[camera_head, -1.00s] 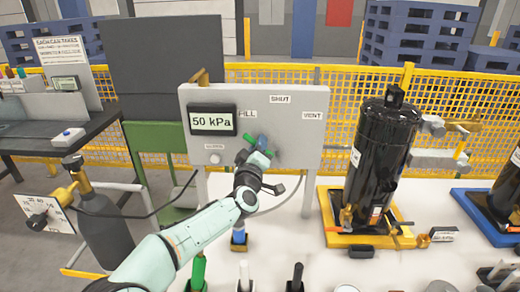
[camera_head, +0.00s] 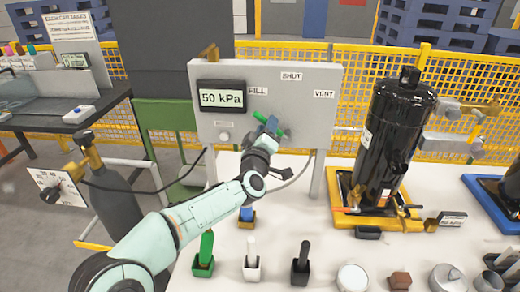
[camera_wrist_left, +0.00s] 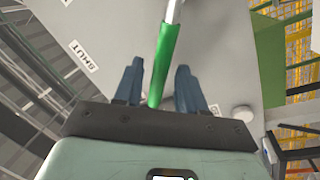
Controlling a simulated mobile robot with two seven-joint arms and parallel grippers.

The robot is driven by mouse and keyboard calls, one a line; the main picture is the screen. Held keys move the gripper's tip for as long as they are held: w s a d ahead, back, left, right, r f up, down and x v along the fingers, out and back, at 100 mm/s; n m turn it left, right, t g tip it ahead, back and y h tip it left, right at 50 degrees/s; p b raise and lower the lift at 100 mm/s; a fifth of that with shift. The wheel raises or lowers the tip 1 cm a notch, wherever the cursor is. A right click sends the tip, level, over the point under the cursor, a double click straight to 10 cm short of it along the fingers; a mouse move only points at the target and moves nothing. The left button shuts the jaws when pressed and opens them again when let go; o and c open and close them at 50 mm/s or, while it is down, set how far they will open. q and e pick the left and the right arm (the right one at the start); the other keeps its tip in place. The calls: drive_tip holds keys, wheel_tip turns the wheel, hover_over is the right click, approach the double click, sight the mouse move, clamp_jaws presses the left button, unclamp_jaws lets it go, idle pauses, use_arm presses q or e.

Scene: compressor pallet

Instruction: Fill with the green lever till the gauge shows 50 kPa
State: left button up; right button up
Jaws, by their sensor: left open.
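The grey panel (camera_head: 300,125) carries a gauge (camera_head: 222,98) that reads 50 kPa. The panel has the labels FILL, SHUT and VENT. The green lever (camera_head: 259,117) sits below the FILL label, its free end toward the upper left; part is hidden by my gripper. My left gripper (camera_head: 271,126) is at the lever, in front of the panel. In the left wrist view the green lever (camera_wrist_left: 166,60) runs between the two blue fingers of my open left gripper (camera_wrist_left: 158,88), with a gap visible on the right side. My right gripper is not in view.
A black compressor (camera_head: 392,140) stands on a yellow tray right of the panel. A grey gas cylinder (camera_head: 113,187) with a hose is at left. Small holders with green, white and black handles (camera_head: 302,258) line the table's front.

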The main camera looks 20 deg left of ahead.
use_arm(q)
drive_tip(key=b+v, duration=0.1)
drive_tip(key=v, duration=1)
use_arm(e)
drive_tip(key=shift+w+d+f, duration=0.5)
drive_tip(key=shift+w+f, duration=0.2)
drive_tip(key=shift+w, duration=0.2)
use_arm(q)
drive_tip(key=shift+s, duration=0.15)
